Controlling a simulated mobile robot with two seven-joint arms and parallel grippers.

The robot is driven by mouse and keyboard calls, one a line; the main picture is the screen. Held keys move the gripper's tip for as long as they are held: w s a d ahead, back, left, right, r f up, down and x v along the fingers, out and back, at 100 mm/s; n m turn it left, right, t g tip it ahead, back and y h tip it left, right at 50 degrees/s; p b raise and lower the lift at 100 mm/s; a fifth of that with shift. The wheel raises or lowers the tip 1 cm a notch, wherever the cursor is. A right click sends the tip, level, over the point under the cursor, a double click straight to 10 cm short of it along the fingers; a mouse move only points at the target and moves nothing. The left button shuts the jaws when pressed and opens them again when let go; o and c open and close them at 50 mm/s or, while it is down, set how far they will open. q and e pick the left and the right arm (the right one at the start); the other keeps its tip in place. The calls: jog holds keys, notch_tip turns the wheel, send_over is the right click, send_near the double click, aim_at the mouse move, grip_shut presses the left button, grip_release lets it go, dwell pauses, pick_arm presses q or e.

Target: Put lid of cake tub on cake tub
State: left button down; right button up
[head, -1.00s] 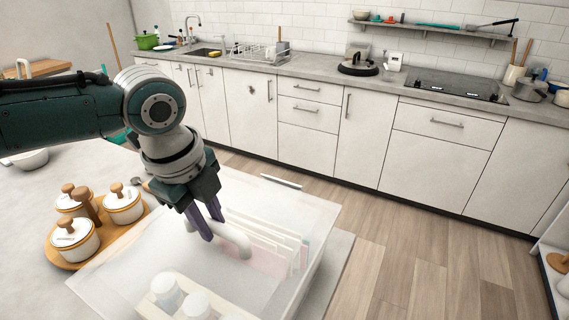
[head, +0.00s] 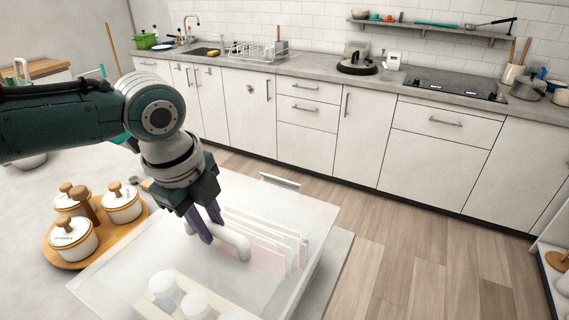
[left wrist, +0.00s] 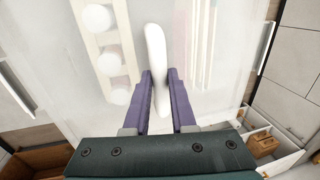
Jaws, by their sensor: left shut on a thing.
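The lid of the cake tub (head: 130,268) is a large translucent panel with a thick white handle (head: 235,238). My left gripper (head: 212,232) points down and has its purple fingers closed around this handle. In the left wrist view the handle (left wrist: 155,60) runs up from between the fingertips (left wrist: 158,80). The cake tub (head: 322,252) shows as a clear wall under the lid. I cannot tell whether the lid touches its rim. Through the lid I see white-capped jars (head: 163,285) in a wooden holder and upright pale packets (head: 268,255). My right gripper is out of view.
A round wooden tray (head: 80,262) with several white lidded canisters (head: 72,238) stands on the worktop left of the tub. A clip-like white piece (head: 280,181) shows behind the tub's far edge. The wooden floor (head: 400,250) beyond is clear.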

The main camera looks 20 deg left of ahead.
pick_arm(q)
jog(key=shift+f, duration=0.4)
dwell(1.1)
jog(key=shift+c, duration=1.7)
grip_release()
jog(key=p+v, duration=0.7)
jog(key=p, duration=0.1)
